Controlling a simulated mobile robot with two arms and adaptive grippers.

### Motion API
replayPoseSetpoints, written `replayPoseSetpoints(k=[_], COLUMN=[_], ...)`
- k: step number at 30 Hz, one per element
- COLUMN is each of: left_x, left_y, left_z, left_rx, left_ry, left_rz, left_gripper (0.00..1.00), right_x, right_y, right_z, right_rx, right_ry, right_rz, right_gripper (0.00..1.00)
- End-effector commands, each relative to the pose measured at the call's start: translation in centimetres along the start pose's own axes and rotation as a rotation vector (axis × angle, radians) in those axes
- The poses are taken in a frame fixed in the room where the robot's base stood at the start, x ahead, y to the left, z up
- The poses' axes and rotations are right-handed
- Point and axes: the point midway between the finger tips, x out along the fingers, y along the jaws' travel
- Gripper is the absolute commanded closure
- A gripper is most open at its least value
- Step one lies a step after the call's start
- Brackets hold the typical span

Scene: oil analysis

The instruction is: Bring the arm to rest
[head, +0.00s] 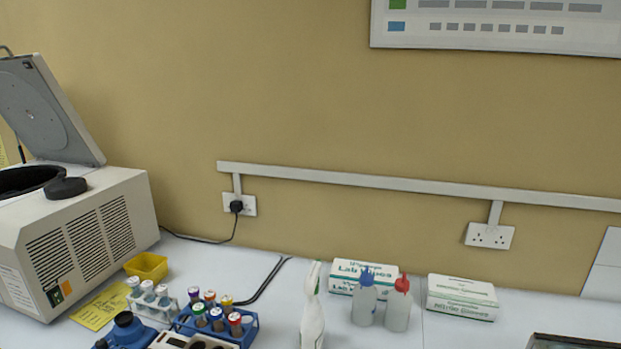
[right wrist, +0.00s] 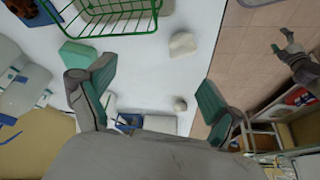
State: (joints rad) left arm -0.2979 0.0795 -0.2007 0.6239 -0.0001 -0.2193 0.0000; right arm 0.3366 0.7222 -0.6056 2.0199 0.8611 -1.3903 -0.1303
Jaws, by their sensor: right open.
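My right gripper (right wrist: 152,103) shows in the right wrist view, with its two teal-padded fingers spread wide apart and nothing between them. It is over a white bench top (right wrist: 135,65) beside the bench edge. Neither arm shows in the head view. A grey jointed shape (right wrist: 292,60) at the right of the right wrist view looks like my left gripper over the tiled floor. It is too small to tell whether its fingers are open or shut.
A green wire basket (right wrist: 120,20), a teal box (right wrist: 85,54) and a white lump (right wrist: 184,44) are near the right gripper.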

Motion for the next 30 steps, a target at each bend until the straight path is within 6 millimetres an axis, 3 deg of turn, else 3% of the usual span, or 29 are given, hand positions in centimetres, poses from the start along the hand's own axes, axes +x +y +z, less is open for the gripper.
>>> replayPoseSetpoints(k=[8,14,30], left_x=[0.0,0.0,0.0], left_y=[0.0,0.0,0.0], left_z=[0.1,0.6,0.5], left_rx=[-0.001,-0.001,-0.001], left_ry=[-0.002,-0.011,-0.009], left_rz=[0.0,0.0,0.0], left_gripper=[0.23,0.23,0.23], right_x=[1.5,1.5,-1.9], right_y=[-5.2,-8.4,-12.1], right_z=[0.9,3.1,13.8], right_rx=[0.071,0.213,0.638], right_ry=[0.041,0.053,-0.094], right_rz=[0.01,0.062,0.267], right_gripper=[0.09,0.09,0.09])
